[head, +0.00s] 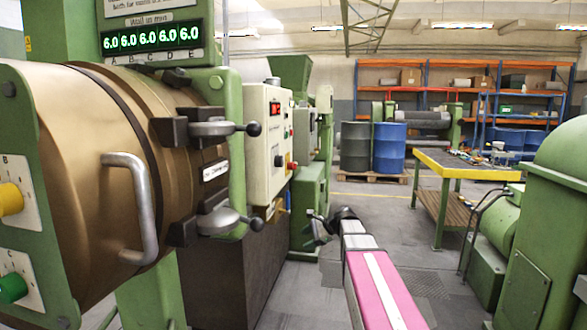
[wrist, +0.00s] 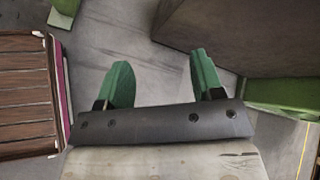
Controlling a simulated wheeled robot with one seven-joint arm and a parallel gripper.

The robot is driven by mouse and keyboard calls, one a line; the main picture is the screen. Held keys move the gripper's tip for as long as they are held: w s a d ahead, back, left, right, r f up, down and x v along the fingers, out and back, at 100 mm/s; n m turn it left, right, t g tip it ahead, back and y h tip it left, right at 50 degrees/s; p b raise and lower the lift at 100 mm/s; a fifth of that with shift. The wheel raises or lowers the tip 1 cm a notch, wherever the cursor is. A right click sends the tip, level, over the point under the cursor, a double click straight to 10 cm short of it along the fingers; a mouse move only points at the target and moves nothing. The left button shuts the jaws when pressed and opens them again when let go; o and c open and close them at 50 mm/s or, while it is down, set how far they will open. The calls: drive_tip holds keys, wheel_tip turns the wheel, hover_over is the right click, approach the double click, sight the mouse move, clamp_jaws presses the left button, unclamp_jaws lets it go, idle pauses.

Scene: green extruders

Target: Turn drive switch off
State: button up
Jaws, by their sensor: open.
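A cream control box (head: 268,140) stands upright on the green extruder, left of centre in the head view. Its face carries a small red display, dark knobs and a red knob low on its right side. Labels are too small to read, so I cannot tell which control is the drive switch. My gripper (wrist: 162,82) is open and empty in the wrist view, its two green fingers wide apart above the grey floor. In the head view my arm's end is low, right of the box and apart from it. No switch shows in the wrist view.
A large bronze barrel (head: 85,170) with a grey handle and black-knobbed clamps fills the left. Drums (head: 389,148) stand behind. A dark block (wrist: 235,38) borders the gripper's upper right. Floor between is clear.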

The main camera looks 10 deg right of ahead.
drive_tip(key=w+d+r+m+t+y, duration=0.1)
drive_tip(key=w+r+m+y, duration=0.15)
drive_tip(key=r, duration=0.35)
drive_tip(key=w+d+r+m+y, duration=0.1)
drive_tip(key=w+r, duration=0.2)
drive_tip(key=r, duration=0.2)
drive_tip(key=m+t+y, duration=0.1)
drive_tip(key=m+y, duration=0.2)
drive_tip(key=y, duration=0.1)
approach(293, 166)
drive_tip(key=shift+h, duration=0.25)
drive_tip(key=x, duration=0.6)
drive_tip(key=w+x, duration=0.1)
drive_tip(key=x, duration=0.3)
drive_tip(key=shift+w+d, duration=0.1)
drive_tip(key=shift+d, duration=0.05)
drive_tip(key=c, duration=0.9)
